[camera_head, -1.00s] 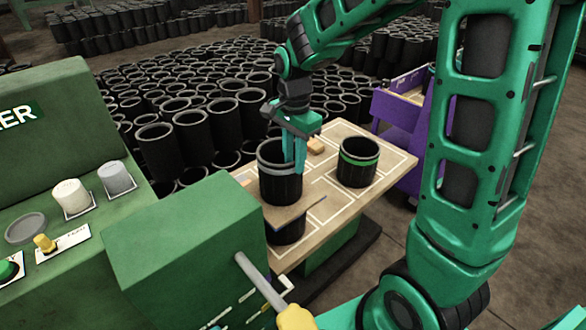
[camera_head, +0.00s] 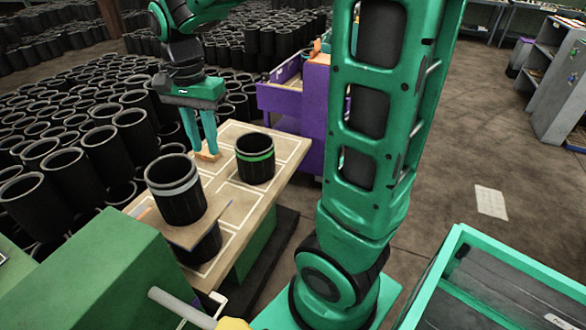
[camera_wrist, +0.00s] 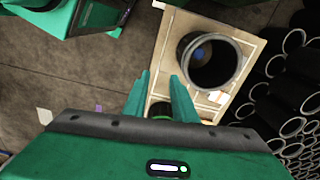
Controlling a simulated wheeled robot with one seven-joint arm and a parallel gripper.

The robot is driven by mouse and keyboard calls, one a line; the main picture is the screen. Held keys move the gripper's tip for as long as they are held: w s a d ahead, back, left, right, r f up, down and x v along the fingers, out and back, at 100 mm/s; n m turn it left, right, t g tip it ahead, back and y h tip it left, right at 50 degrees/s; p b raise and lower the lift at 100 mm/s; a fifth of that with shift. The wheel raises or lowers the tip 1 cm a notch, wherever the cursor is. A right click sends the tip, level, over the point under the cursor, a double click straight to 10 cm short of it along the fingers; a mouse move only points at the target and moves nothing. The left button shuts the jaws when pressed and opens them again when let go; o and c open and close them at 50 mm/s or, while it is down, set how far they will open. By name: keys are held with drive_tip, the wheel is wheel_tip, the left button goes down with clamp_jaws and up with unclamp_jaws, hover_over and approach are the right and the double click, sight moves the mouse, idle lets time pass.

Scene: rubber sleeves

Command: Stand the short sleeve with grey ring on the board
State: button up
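The black sleeve with the grey ring (camera_head: 175,196) stands upright on a thin brown board (camera_head: 196,232), which lies over another black sleeve (camera_head: 204,248) at the front of the light wooden table. A wide black sleeve in the wrist view (camera_wrist: 214,64), apparently the same one, shows its open mouth. My gripper (camera_head: 203,152) is behind and right of it in the head view, fingers down, slightly apart and holding nothing. The fingers also show apart in the wrist view (camera_wrist: 160,76). Whether the fingertips touch the small wooden block below them is unclear.
A black sleeve with a green ring (camera_head: 254,160) stands on the table (camera_head: 262,192), right of my gripper. A small wooden block (camera_head: 209,157) lies there too. A purple cart (camera_head: 310,110) stands behind. Many black sleeves (camera_head: 75,175) crowd the left. A green machine (camera_head: 100,275) is in front.

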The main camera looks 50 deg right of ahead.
drive_tip(key=s+d+f+n, duration=0.2)
drive_tip(key=s+d, duration=0.3)
drive_tip(key=s, duration=0.6)
drive_tip(key=s+d+f+n, duration=0.2)
drive_tip(key=s+d+n, duration=0.2)
drive_tip(key=s, duration=0.7)
drive_tip(key=shift+d+n, duration=0.3)
drive_tip(key=shift+d, duration=0.7)
drive_tip(key=shift+f, duration=0.1)
